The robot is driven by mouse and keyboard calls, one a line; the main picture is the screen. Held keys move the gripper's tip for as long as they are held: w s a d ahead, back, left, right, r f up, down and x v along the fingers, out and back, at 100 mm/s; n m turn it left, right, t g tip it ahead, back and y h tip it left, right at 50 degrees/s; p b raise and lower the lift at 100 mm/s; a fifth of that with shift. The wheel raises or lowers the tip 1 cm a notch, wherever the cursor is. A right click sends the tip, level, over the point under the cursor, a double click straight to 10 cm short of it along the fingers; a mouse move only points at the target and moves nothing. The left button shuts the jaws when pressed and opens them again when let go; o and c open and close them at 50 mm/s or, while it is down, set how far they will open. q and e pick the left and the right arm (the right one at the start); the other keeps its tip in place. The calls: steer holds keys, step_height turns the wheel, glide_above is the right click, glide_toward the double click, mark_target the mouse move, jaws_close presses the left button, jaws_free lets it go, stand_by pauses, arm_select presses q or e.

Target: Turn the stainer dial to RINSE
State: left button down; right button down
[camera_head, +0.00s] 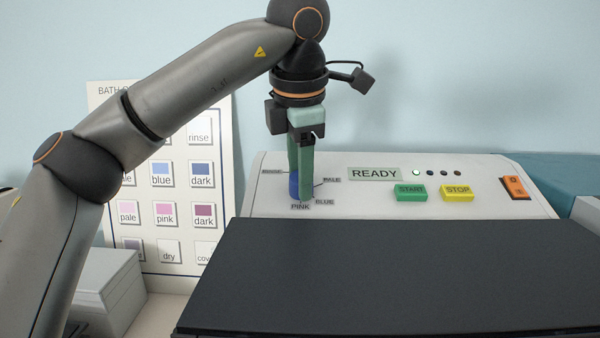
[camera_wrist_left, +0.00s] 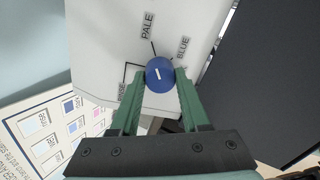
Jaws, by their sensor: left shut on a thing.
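The stainer dial is a round blue knob (camera_head: 294,186) on the sloping white panel of the stainer (camera_head: 375,200). My left gripper (camera_head: 300,192) points down with its green fingers around the knob, partly hiding it. In the left wrist view the fingertips are shut on the two sides of the knob (camera_wrist_left: 160,70). A short white mark on the knob lies roughly along the line toward the PALE label (camera_wrist_left: 147,25); which end is the pointer is unclear. Labels RINSE (camera_head: 272,171), BLUE (camera_head: 325,202) and PINK (camera_head: 300,206) surround the dial. My right gripper is not in view.
A READY display (camera_head: 374,173) with one lit green lamp, a green START button (camera_head: 410,192), a yellow STOP button (camera_head: 457,193) and an orange switch (camera_head: 515,187) are right of the dial. A dark lid (camera_head: 400,275) lies in front. A colour chart (camera_head: 183,250) stands left.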

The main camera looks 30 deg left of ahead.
arm_select(q)
steer(key=n, duration=0.5)
steer(key=shift+n, duration=0.3)
steer(key=n+b, duration=0.1)
steer(key=n, duration=0.4)
steer(key=shift+n, duration=0.4)
steer(key=shift+c, duration=1.9)
jaws_free()
steer(key=shift+s, duration=0.1)
steer(key=p+v, duration=0.1)
steer(key=v, duration=1.1)
steer(key=shift+s+a+r, duration=0.15)
steer(key=shift+s+r, duration=0.05)
steer(key=shift+s, duration=0.05)
